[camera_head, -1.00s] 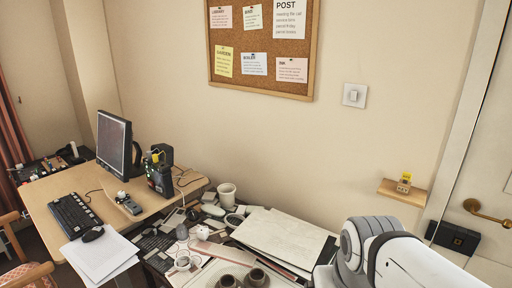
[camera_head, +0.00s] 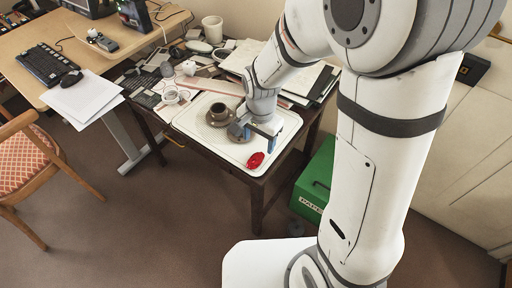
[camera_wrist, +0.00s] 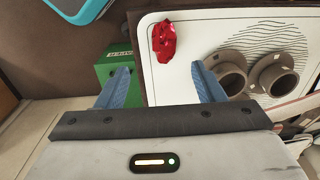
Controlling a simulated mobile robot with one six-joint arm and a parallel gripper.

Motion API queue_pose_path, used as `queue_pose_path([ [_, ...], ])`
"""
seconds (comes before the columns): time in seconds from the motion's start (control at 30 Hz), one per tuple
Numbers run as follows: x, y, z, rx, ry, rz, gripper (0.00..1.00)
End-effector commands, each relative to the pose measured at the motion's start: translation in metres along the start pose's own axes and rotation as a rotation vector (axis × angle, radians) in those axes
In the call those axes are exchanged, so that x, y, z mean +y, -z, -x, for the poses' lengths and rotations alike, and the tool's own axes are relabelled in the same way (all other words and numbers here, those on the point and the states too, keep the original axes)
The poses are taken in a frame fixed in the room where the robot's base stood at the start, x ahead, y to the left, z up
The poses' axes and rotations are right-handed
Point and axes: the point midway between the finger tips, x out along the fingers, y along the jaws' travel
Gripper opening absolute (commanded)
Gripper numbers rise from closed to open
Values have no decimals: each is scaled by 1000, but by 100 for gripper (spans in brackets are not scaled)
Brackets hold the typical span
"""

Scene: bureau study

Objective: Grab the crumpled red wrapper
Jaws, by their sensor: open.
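The crumpled red wrapper (camera_head: 255,160) lies near the front right edge of a white tray (camera_head: 222,148) on the dark desk. In the wrist view the red wrapper (camera_wrist: 163,42) lies just beyond my fingertips, near the edge of the tray (camera_wrist: 172,85). My gripper (camera_head: 267,137) is over the right part of the tray, close to the wrapper but apart from it. Its two blue fingers are spread, with nothing between them in the wrist view (camera_wrist: 160,76).
Two brown cups stand on the tray, one (camera_wrist: 229,74) close to a finger. A green box (camera_head: 317,180) stands on the floor right of the desk. Papers (camera_head: 248,58) and small objects crowd the desk behind. A chair (camera_head: 28,165) is at the left.

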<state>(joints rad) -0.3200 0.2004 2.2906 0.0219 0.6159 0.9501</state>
Motion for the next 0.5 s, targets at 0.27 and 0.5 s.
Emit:
queue_pose_path([
  [0.27,-7,-4,-35,-10,-13,-42,62],
  [0.5,-7,-4,-64,-10,-14,-39,62],
])
